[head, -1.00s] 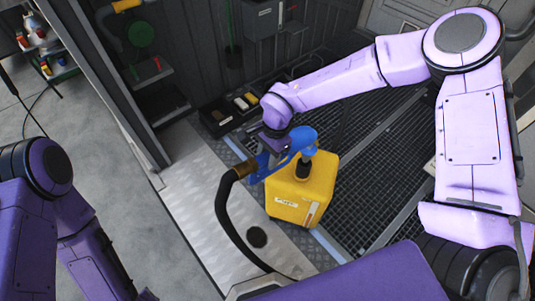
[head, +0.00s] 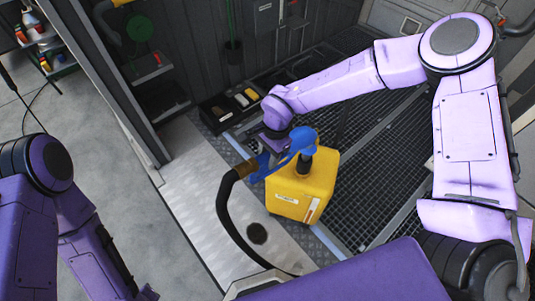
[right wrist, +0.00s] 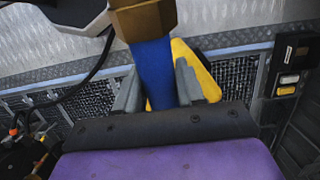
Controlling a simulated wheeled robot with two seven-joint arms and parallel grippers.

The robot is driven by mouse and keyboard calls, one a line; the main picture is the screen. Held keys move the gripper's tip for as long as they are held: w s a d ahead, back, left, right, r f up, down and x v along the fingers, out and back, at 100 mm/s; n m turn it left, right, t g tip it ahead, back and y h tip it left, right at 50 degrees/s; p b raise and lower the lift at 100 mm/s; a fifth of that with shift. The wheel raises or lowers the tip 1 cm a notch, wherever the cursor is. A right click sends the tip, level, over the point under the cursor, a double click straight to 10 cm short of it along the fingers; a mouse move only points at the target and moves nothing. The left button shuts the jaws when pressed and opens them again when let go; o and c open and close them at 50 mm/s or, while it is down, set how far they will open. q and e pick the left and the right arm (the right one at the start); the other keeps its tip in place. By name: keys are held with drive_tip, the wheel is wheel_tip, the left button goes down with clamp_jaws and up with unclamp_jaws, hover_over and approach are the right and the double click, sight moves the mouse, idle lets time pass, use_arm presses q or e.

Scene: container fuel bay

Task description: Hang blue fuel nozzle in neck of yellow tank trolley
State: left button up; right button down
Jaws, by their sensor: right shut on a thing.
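The yellow tank trolley (head: 300,196) stands at the edge of the floor grating in the head view. The blue fuel nozzle (head: 304,139) is at its top, with its head above the dark neck (head: 304,163). From this view I cannot tell how deep the spout sits in the neck. My right gripper (head: 275,145) is shut on the nozzle's blue handle. In the right wrist view, the fingers (right wrist: 160,90) lie on either side of the blue handle (right wrist: 152,65), with part of the yellow tank (right wrist: 198,68) behind. My left gripper is outside the head view.
A black hose (head: 224,215) hangs from the nozzle's rear and curves down over the metal floor plate (head: 200,190). A black tray (head: 218,113) with small items stands by the back wall. Dark grating (head: 375,150) lies open right of the tank.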

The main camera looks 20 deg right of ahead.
drive_tip(key=shift+f, duration=0.4)
drive_tip(key=shift+f+b, duration=1.35)
drive_tip(key=shift+f, duration=1)
drive_tip(key=c, duration=0.6)
unclamp_jaws()
drive_tip(key=r, duration=0.3)
drive_tip(key=d+r, duration=0.1)
drive_tip(key=r, duration=0.6)
drive_tip(key=shift+w+d+r, duration=0.25)
drive_tip(key=shift+d+r, duration=0.05)
drive_tip(key=shift+d, duration=0.05)
